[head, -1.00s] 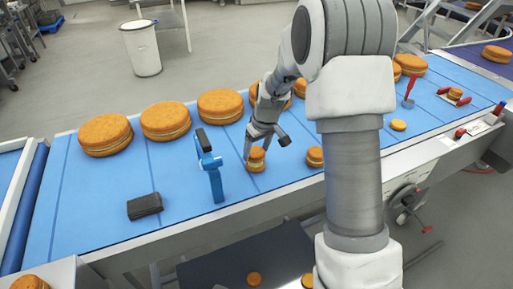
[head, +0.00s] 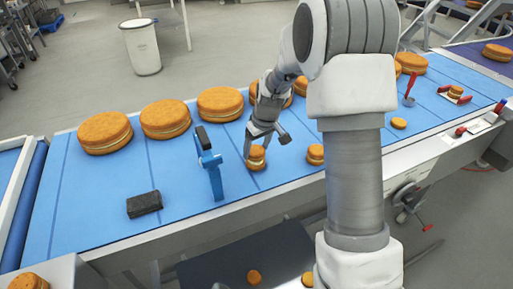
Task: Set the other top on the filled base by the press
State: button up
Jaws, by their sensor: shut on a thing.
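The blue press (head: 213,176) with a black head stands on the blue belt, left of my gripper. Just right of it sits a small round filled base (head: 257,165), cream showing at its side. A small orange-brown top (head: 257,151) is at my gripper (head: 264,143), directly over that base; I cannot tell whether they touch. My gripper is shut on this top, and its fingers partly hide it. Another small filled round (head: 315,154) sits to the right, beside my arm. A small flat round (head: 399,123) lies alone right of my arm.
Large filled rounds (head: 165,119) line the belt's far side. A dark block (head: 144,204) lies left of the press. A red-handled tool (head: 409,92) and a small round on a red-ended holder (head: 455,92) are at right. Bare belt (head: 180,175) lies around the press.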

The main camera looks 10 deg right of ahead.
jog(key=shift+f+b, duration=0.65)
jog(key=shift+f, duration=0.15)
dwell(0.7)
jog(key=o, duration=0.8)
jog(key=shift+r+p, duration=1.95)
jog(key=shift+r, duration=1.55)
